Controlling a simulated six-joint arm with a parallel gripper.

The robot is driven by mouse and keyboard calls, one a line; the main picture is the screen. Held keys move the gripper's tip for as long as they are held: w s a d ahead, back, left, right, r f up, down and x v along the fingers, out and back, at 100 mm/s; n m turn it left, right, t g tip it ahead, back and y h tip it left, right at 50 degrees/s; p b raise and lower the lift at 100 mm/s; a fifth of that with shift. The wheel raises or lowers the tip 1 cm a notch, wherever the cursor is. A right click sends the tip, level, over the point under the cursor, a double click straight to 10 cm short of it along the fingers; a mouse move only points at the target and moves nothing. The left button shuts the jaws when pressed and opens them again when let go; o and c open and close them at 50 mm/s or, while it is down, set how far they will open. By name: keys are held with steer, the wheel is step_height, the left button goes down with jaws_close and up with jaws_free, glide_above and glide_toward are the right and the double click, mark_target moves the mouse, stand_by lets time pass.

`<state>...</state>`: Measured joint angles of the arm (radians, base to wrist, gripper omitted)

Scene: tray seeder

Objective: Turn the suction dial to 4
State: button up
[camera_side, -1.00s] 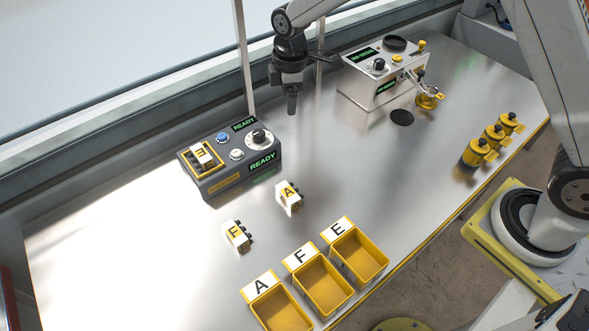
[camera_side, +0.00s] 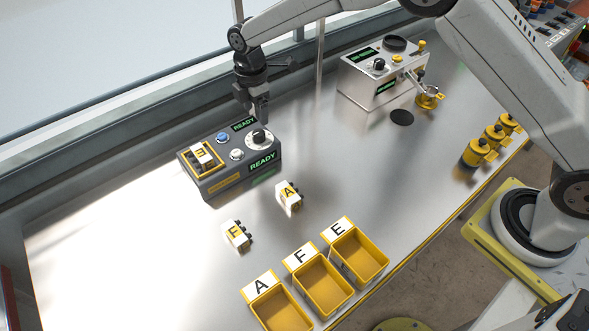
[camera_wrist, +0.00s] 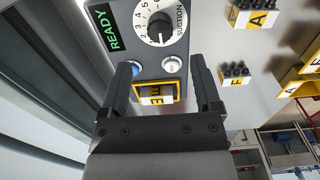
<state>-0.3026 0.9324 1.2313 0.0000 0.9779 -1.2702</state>
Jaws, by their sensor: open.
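The suction dial (camera_side: 259,138) is a black knob on a white numbered disc, on top of the dark grey seeder box (camera_side: 225,180). In the wrist view the dial (camera_wrist: 160,22) shows upright at the top, with "SUCTION" and numbers around it; the number its pointer marks is hard to tell. My gripper (camera_side: 260,117) is just above and behind the dial in the side view, pointing down. In the wrist view its two fingers (camera_wrist: 163,85) are apart with nothing between them. The dial lies beyond the fingertips, apart from them.
A blue button (camera_side: 222,138), a white button (camera_side: 237,154) and a yellow-framed slot with block E (camera_side: 201,153) share the box. Blocks A (camera_side: 289,196) and F (camera_side: 236,235) stand in front. Yellow bins (camera_side: 322,287) line the near edge. A white machine (camera_side: 372,85) stands behind right.

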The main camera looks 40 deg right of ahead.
mark_target(258, 132)
steer(key=shift+f, duration=3.6)
jaws_close()
